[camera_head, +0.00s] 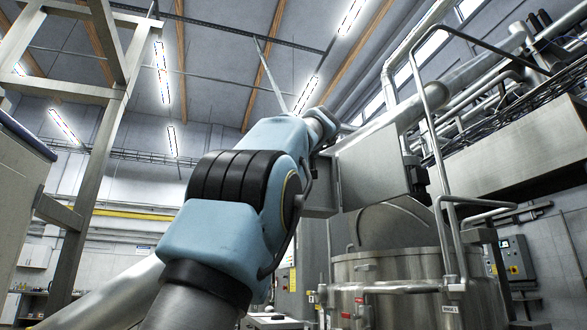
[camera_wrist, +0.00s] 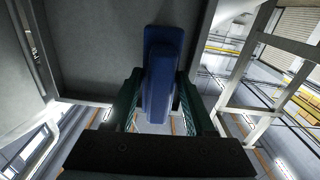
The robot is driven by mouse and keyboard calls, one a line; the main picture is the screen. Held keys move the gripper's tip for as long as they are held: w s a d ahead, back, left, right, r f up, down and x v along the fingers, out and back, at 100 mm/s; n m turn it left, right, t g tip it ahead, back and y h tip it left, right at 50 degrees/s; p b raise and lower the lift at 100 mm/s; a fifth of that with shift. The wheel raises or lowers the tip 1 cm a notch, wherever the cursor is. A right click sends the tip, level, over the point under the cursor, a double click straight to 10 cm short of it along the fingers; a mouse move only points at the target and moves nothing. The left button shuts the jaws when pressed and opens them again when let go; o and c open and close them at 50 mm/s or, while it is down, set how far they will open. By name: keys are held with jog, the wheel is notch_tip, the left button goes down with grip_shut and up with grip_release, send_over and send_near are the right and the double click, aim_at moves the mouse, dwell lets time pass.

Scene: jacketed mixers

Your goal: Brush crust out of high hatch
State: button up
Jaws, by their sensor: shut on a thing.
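My gripper (camera_wrist: 158,88) is shut on a blue brush (camera_wrist: 160,60), seen in the wrist view between the two dark green fingers. The brush points away from my palm, toward a grey metal surface (camera_wrist: 100,40); I cannot tell whether it touches it. In the head view my blue arm reaches up to a grey metal box with a flat square panel (camera_head: 372,165), which seems to be the high hatch. My gripper and the brush are hidden there behind the arm. No crust can be made out in either view.
A steel jacketed mixer (camera_head: 395,275) stands below the box, with a bent handrail (camera_head: 436,160) at its right. Pipes and a cable tray (camera_head: 520,115) run at upper right. A steel frame (camera_head: 100,130) stands at left. Open air lies between frame and arm.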

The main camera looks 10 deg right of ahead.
jog(key=s+b, duration=0.3)
jog(key=s, duration=0.3)
jog(key=shift+d, duration=0.4)
jog(key=s+b, duration=0.1)
jog(key=s, duration=0.2)
jog(key=shift+d, duration=0.2)
dwell(0.7)
